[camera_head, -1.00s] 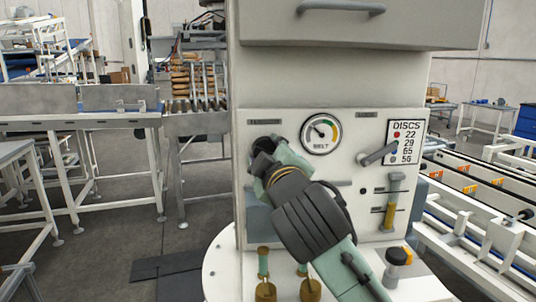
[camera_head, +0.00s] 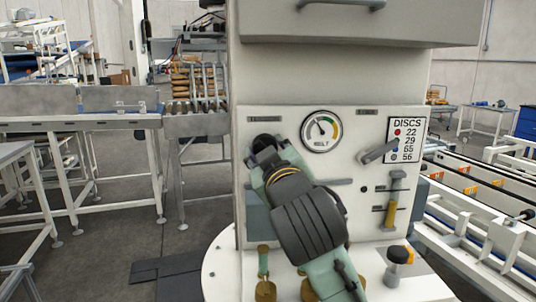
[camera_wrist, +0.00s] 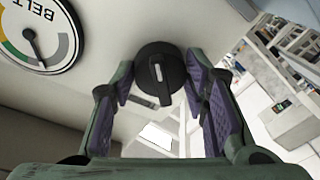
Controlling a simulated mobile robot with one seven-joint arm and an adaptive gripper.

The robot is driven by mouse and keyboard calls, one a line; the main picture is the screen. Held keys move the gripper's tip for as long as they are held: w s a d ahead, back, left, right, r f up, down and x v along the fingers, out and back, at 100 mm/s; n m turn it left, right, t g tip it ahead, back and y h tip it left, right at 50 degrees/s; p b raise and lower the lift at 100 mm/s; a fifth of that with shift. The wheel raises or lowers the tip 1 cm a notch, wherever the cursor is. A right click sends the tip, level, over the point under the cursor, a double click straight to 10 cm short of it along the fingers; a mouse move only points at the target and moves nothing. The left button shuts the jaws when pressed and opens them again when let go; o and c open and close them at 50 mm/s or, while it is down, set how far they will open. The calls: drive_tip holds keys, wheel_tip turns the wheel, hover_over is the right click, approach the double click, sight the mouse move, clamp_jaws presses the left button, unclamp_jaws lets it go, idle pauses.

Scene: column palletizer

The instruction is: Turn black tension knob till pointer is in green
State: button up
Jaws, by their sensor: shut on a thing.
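The black tension knob (camera_head: 264,141) is on the machine's pale front panel, left of the gauge. In the wrist view the knob (camera_wrist: 158,72) shows a white mark on its face. My gripper (camera_head: 263,158) is shut on the knob, with its purple-padded fingers (camera_wrist: 160,80) on both sides. The round BELT gauge (camera_head: 321,131) has grey, green and yellow arcs. Its dark pointer points up and slightly left in the head view. In the wrist view of the gauge (camera_wrist: 38,34), the pointer lies near the grey-green border, apparently just on the grey side.
Right of the gauge are a grey lever (camera_head: 379,151) and a DISCS label (camera_head: 406,139). A yellow-filled tube (camera_head: 390,214) is below them. A black-topped knob (camera_head: 398,255) and brass-based fittings (camera_head: 264,288) stand on the white ledge below the panel.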

drive_tip(key=shift+m, duration=0.6)
drive_tip(key=o, duration=1.2)
drive_tip(key=shift+c, duration=0.2)
drive_tip(key=shift+s, duration=0.1)
drive_tip(key=s+d, duration=0.1)
drive_tip(key=s, duration=0.6)
drive_tip(key=shift+s+d+f, duration=0.15)
drive_tip(key=shift+f, duration=0.05)
